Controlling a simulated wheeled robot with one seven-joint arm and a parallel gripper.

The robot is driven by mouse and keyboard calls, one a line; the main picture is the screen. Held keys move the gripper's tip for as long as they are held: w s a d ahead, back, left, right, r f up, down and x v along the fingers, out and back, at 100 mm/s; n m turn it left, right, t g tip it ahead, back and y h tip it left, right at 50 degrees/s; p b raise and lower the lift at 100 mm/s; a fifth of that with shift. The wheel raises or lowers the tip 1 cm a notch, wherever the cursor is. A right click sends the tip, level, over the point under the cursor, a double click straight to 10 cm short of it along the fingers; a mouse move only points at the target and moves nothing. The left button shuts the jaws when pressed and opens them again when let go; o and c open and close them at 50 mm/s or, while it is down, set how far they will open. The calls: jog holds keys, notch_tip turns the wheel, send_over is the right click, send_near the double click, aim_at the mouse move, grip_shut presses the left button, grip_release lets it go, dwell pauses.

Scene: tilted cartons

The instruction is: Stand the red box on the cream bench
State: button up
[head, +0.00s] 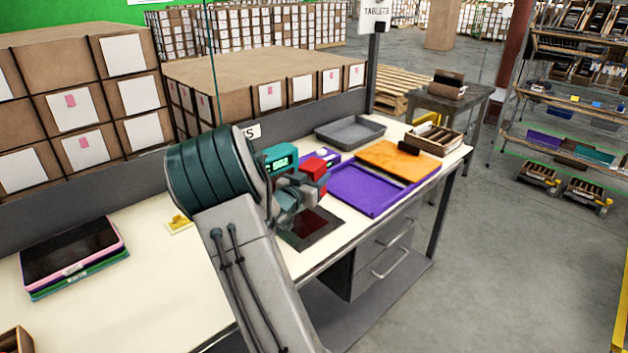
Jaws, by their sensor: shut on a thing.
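The red box (316,167) is held by my gripper (303,184), above the right half of the cream bench (150,275). My gripper is shut on it, and my arm hides part of both. A dark flat panel (314,230) with a reddish sheen lies on the bench below them. I cannot tell how high the box is held or exactly how it is tilted.
A purple tray (350,196) with an orange board (388,160) lies to the right; a grey tray (350,131) is behind. A teal device (281,157) stands close behind my gripper. Stacked tablets (70,250) lie at left.

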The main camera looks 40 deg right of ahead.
notch_tip(320, 180, up, 2)
jog(key=shift+r+p, duration=0.1)
jog(key=shift+p, duration=0.35)
